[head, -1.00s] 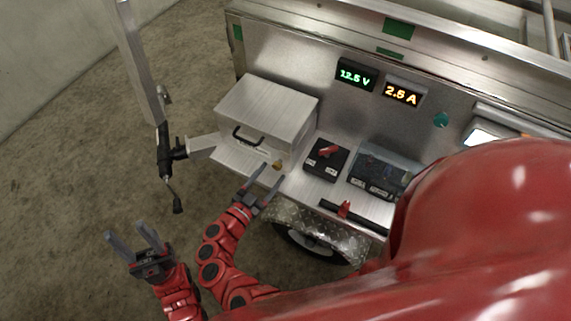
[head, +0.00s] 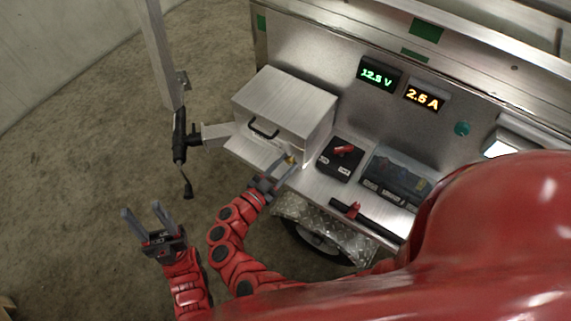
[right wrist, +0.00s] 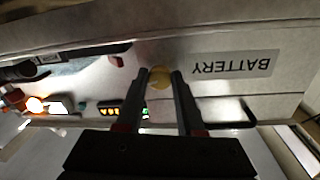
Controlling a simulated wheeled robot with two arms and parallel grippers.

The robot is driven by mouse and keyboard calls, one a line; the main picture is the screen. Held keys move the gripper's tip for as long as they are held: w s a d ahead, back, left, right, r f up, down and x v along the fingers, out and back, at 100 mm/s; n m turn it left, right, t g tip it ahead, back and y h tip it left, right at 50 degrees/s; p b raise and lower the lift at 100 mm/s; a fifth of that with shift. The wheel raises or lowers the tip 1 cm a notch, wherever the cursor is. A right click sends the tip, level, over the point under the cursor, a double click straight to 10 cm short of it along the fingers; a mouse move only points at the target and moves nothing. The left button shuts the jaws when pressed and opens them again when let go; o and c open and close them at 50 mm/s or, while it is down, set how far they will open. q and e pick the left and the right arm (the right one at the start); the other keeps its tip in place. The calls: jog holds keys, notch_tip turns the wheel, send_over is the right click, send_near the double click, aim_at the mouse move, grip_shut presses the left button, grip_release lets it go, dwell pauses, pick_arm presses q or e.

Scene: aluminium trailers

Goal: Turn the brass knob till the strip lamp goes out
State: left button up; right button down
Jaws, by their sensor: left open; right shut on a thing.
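The small brass knob (head: 290,160) sits low on the front of the aluminium battery box (head: 285,100). In the right wrist view the knob (right wrist: 160,78) is between the two fingertips, beside the BATTERY label (right wrist: 232,65). My right gripper (head: 283,167) is shut on the knob; its fingers (right wrist: 160,84) hide the knob's sides. My left gripper (head: 142,209) is open and empty over the floor, well left of the trailer. A bright white lit panel (head: 499,148), perhaps the strip lamp, shows at the right, partly hidden by my red body.
A black switch block with a red handle (head: 342,154) and a clear-covered box (head: 395,178) stand right of the battery box. Green and amber displays (head: 379,74) are lit above. A jack post (head: 165,60) rises at left.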

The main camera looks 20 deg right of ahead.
jog(key=shift+s+f+m+b, duration=0.1)
jog(key=shift+f+m+b, duration=0.2)
jog(key=shift+m+b, duration=0.75)
jog(key=shift+m, duration=0.05)
jog(key=shift+r+m, duration=0.25)
jog(key=shift+m, duration=0.15)
jog(key=c, duration=0.6)
grip_release()
jog(key=shift+o, duration=0.2)
